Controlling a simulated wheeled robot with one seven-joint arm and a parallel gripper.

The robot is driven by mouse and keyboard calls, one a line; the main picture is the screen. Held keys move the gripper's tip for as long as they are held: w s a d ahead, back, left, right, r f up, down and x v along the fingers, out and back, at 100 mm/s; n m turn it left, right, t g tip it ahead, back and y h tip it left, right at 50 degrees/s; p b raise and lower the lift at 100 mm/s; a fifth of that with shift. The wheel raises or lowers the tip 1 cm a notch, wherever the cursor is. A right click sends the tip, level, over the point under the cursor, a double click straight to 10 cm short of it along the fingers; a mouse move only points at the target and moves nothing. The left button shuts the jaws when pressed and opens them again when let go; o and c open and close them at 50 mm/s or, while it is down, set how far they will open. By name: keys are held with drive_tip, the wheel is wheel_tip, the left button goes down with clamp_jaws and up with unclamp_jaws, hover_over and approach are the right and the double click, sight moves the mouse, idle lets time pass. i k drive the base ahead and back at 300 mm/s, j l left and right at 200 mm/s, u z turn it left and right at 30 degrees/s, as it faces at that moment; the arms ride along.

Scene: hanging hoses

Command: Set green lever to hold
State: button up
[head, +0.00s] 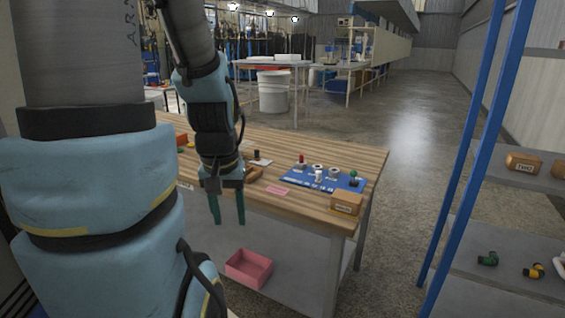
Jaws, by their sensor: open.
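The green lever (354,174) stands at the right end of a blue panel (337,199) on the wooden workbench. It looks small and roughly upright; its exact setting and the panel's markings are too small to read. My gripper (228,222) points down in front of the bench's front edge, left of the panel and apart from it. Its two green fingers are spread and nothing is between them.
A red-topped lever (301,161) and white round fittings (318,169) share the panel. A wooden block (347,203) sits at the bench's right corner. A pink bin (248,268) is on the lower shelf. A blue-posted rack (490,150) stands at right.

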sight(353, 173)
drive_tip(key=l+u, duration=0.25)
drive_tip(key=u, duration=0.15)
drive_tip(key=k+l+u, duration=0.1)
drive_tip(key=u, duration=0.3)
drive_tip(key=k+l+u, duration=0.1)
drive_tip(key=l+u, duration=0.15)
drive_tip(key=u, duration=0.15)
drive_tip(key=k+l+u, duration=0.15)
drive_tip(key=u, duration=0.3)
drive_tip(key=k+l+u, duration=0.15)
drive_tip(key=k+l, duration=0.15)
drive_tip(key=k, duration=0.15)
drive_tip(key=k+l+u, duration=0.2)
drive_tip(key=k, duration=0.3)
